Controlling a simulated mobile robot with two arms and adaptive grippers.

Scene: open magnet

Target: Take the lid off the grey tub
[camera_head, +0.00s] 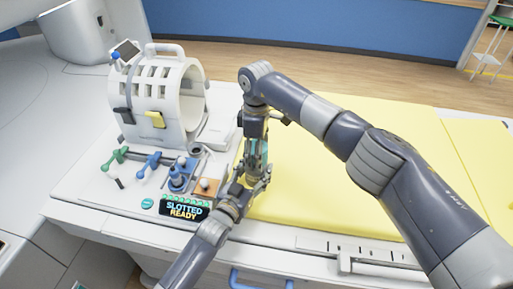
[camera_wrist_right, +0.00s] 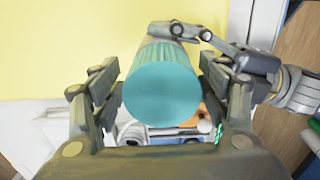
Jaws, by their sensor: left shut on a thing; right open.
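The grey tub (camera_wrist_right: 165,38) shows behind its ribbed teal lid (camera_wrist_right: 163,92) in the right wrist view, with the lid's flat top facing the camera. My left gripper (camera_wrist_right: 210,38) comes in from the right of that view and is shut on the tub behind the lid. In the head view the left gripper (camera_head: 248,190) is below the right one at the mat's left edge. My right gripper (camera_wrist_right: 160,78) is open, with one finger on each side of the lid. I cannot tell whether they touch it. In the head view the tub is mostly hidden by the grippers.
A white scanner ring (camera_head: 185,95) stands at the left. Before it are green and blue handled tools (camera_head: 150,165), an orange block (camera_head: 206,187) and a dark sign reading "SLOTTED READY" (camera_head: 184,209). A yellow mat (camera_head: 320,195) lies clear to the right, under my right arm.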

